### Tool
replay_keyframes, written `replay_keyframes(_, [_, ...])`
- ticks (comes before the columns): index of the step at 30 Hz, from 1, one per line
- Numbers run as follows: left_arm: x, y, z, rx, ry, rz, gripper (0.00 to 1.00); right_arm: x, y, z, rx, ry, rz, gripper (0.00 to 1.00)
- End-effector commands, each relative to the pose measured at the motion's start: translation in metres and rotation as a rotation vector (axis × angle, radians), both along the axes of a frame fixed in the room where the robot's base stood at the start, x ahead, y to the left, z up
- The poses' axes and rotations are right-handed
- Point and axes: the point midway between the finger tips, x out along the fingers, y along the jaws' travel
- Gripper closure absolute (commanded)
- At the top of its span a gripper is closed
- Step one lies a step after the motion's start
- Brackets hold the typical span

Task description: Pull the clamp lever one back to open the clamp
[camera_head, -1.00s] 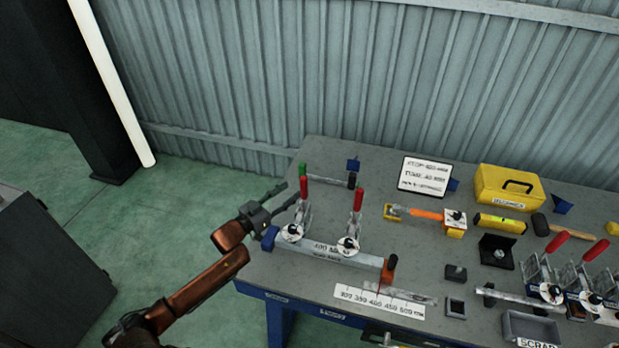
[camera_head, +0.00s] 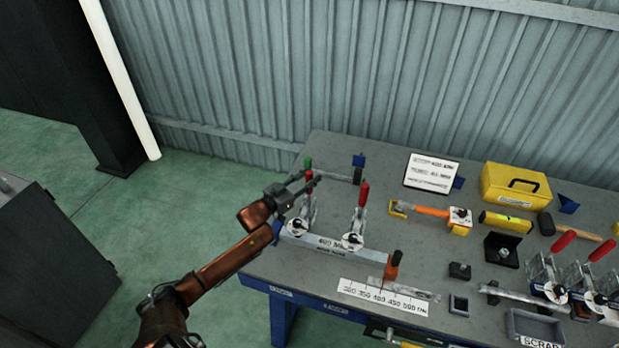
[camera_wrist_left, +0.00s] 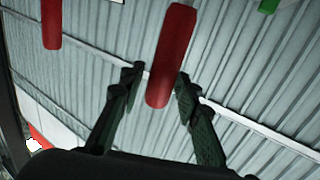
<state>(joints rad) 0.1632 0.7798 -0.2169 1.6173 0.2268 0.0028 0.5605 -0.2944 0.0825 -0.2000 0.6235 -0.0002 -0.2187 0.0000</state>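Two toggle clamps with upright red-handled levers stand on a long steel rail (camera_head: 335,248) at the bench's left. My left gripper (camera_head: 309,184) is at the left clamp's lever and covers most of its red handle. In the left wrist view that red handle (camera_wrist_left: 171,55) stands between my two open fingers (camera_wrist_left: 158,92). It is close to the right finger, with a gap on the left. The right clamp's red lever (camera_head: 364,194) is upright and free; a second red handle (camera_wrist_left: 51,24) shows in the left wrist view. My right gripper is not in view.
A green-tipped post (camera_head: 308,162) stands just behind the left clamp. An orange block (camera_head: 392,270) is at the rail's right end. A yellow toolbox (camera_head: 515,186), an orange-handled tool (camera_head: 432,211) and more red-levered clamps are to the right. A corrugated wall is behind the bench.

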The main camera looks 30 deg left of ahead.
Motion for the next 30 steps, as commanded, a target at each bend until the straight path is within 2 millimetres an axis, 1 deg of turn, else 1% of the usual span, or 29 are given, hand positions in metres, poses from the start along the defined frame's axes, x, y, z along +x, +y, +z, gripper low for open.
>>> replay_keyframes(1, [-0.0001, 0.0002, 0.0001, 0.0, 0.0, 0.0, 0.74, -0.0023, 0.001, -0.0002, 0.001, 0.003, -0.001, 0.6])
replay_keyframes(2, [-0.0002, 0.0003, 0.0001, 0.0, 0.0, 0.0, 0.76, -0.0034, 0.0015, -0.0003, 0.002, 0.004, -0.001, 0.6])
replay_keyframes(7, [-0.0004, 0.0005, 0.0001, 0.0, 0.0, 0.001, 0.88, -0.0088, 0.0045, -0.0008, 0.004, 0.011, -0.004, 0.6])
replay_keyframes(12, [-0.0006, 0.0007, 0.0, 0.0, 0.0, 0.001, 1.0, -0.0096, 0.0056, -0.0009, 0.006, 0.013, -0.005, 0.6])
replay_keyframes(25, [-0.0005, 0.0006, 0.0001, 0.0, 0.001, 0.001, 1.0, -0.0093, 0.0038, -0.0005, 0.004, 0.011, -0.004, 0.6])
replay_keyframes(30, [0.0049, -0.0036, 0.002, -0.004, 0.019, -0.007, 1.0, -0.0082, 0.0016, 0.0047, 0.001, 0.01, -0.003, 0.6])
